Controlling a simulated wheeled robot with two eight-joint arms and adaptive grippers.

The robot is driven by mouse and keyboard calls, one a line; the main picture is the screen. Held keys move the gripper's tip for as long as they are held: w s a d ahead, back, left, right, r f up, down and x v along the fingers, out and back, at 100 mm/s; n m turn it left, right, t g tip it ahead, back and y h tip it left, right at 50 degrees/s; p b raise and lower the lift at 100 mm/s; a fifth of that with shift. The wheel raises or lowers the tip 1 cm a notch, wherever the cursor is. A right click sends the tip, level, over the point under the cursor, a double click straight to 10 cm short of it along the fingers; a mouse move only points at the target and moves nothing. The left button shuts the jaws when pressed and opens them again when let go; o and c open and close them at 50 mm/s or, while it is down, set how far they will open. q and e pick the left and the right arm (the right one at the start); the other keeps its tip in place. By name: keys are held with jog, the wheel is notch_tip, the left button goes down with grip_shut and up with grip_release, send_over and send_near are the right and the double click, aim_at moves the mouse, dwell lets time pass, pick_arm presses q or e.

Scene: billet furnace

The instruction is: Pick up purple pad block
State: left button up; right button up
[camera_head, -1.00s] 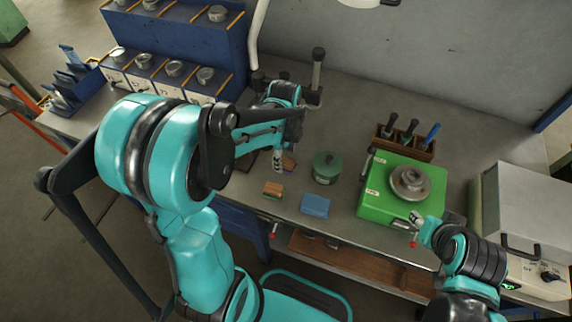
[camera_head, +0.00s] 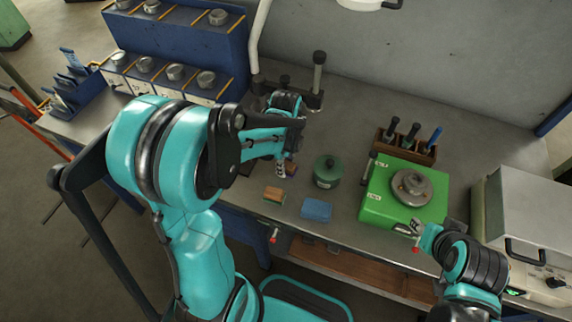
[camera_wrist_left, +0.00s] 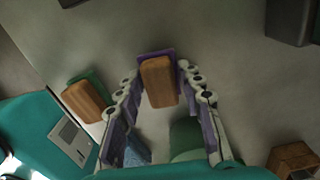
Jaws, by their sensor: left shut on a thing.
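The purple pad block has a wooden top and a purple pad beneath. In the left wrist view the purple pad block (camera_wrist_left: 158,82) sits between the two fingers of my left gripper (camera_wrist_left: 162,76), which is shut on it. In the head view the purple pad block (camera_head: 291,169) shows only in part beside my left gripper (camera_head: 283,166), at the table's left-middle. Whether it touches the table I cannot tell. My right gripper (camera_head: 416,238) is by the front edge of the green device; its fingers are too small to read.
A green-padded wooden block (camera_head: 274,195), a blue block (camera_head: 316,210) and a green round container (camera_head: 327,171) stand close by. A green device (camera_head: 384,196) and a wooden tool holder (camera_head: 411,149) are farther right. A black stand (camera_head: 317,85) rises behind my left gripper.

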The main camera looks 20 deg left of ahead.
pick_arm(q)
notch_tip(320, 180, up, 4)
jog(key=shift+p, duration=0.9)
jog(key=s+d+r+p, duration=0.2)
jog(key=d+r, duration=0.4)
jog(key=d, duration=0.5)
jog(key=shift+s+d+r+p, duration=0.2)
jog(key=shift+s+r+p, duration=0.2)
jog(key=shift+p, duration=0.1)
